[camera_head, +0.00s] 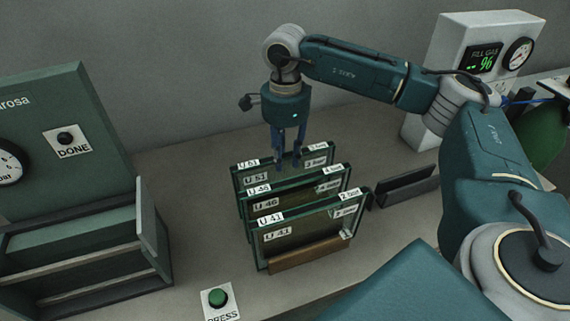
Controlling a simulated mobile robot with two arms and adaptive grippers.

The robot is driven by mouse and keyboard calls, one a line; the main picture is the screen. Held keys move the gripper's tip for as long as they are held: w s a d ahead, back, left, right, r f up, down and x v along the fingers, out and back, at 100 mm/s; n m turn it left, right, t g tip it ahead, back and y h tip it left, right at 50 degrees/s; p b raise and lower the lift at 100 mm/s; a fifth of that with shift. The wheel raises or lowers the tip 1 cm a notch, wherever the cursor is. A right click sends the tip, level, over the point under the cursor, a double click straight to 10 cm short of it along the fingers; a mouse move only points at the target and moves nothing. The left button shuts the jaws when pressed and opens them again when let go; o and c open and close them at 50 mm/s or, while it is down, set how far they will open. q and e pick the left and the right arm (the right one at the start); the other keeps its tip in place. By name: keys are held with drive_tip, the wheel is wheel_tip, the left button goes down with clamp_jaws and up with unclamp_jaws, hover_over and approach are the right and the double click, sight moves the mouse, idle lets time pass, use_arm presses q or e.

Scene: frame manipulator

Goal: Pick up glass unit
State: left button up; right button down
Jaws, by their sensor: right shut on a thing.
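Three dark-framed glass units stand upright one behind another on the bench. The rear unit (258,179), labelled U 51, has my right gripper (287,160) at the middle of its top edge. The gripper points down and is shut on that unit, its fingers overlapping the upper pane. The middle unit (265,206), labelled U 46, stands just in front. The front unit (277,234), labelled U 41, is nearest and hides much of the others. My left gripper is out of view.
A wooden rest (308,254) lies at the front unit's foot. A dark empty holder (405,187) is to the right, a FILL GAS panel (455,55) behind it. A green machine (75,240) stands left; a green button (217,298) is in front.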

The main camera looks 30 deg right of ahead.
wheel_tip(320, 180, up, 20)
idle(0.6)
wheel_tip(320, 180, up, 2)
drive_tip(key=shift+r+p, duration=0.1)
drive_tip(key=shift+p, duration=1)
